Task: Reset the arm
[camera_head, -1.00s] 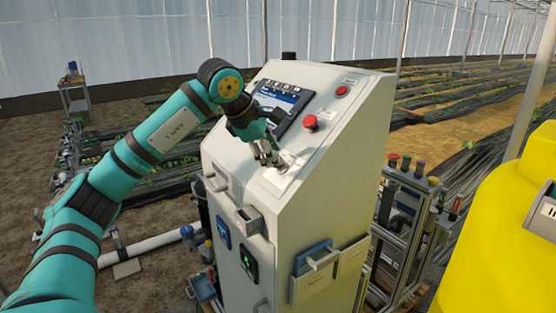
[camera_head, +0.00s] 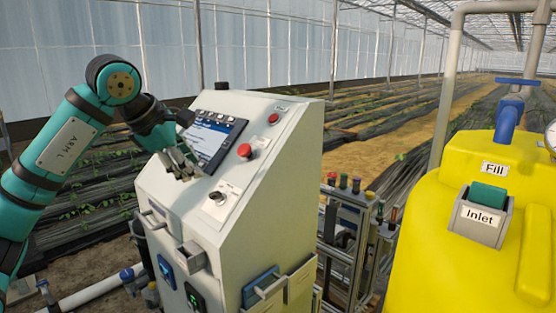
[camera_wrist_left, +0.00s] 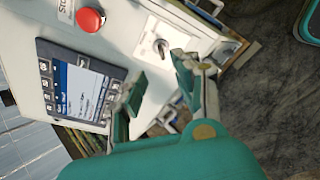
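My left arm comes in from the left, and its teal left gripper (camera_head: 183,170) hangs over the sloped top of the pale control cabinet (camera_head: 215,240). In the left wrist view the two fingers of the gripper (camera_wrist_left: 158,82) stand apart with nothing between them, so it is open. A small switch (camera_head: 217,197) on a white plate lies to the right of the fingertips and apart from them. The switch also shows in the left wrist view (camera_wrist_left: 162,46), beyond the fingers. My right gripper is not in view.
The cabinet top carries a display screen (camera_head: 212,135), a red mushroom button (camera_head: 244,151) and a smaller red button (camera_head: 273,118). A yellow tank (camera_head: 450,240) with a grey box labelled Inlet (camera_head: 480,220) stands at the right.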

